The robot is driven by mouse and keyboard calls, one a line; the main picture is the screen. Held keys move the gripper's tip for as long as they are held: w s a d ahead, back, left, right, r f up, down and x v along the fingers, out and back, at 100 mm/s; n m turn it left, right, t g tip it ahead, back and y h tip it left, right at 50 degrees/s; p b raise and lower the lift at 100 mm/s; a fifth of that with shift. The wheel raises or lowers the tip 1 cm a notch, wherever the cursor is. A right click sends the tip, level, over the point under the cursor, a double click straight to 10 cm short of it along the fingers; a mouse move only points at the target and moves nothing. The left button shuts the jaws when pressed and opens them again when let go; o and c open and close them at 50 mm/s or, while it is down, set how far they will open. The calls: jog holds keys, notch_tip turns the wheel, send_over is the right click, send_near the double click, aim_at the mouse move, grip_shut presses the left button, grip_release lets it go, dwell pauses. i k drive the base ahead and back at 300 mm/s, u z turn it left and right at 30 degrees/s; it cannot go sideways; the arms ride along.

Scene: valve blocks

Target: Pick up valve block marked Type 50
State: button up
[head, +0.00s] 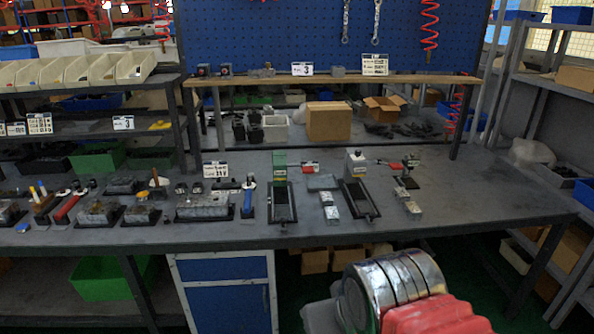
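Several grey metal blocks lie on the workbench (470,200) in the head view. A long metal block (203,206) sits on a black base left of centre, and smaller blocks (97,213) and (141,215) lie farther left. Small silver blocks (327,199) and (332,213) lie between two black fixtures, and another silver block (411,208) lies farther right. No Type 50 marking can be read, so I cannot tell which is the named valve block. A chrome and red part of my arm shows at the lower right. My gripper is not in view.
Two upright black fixtures (283,203) and (359,198) stand on the bench. A cardboard box (329,121) sits on the shelf behind. The bench's right end is clear.

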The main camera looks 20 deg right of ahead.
aim_at(325, 198)
jog(key=u, duration=0.05)
jog(key=k, duration=0.9)
jog(key=z, duration=0.4)
jog(key=i, duration=1.85)
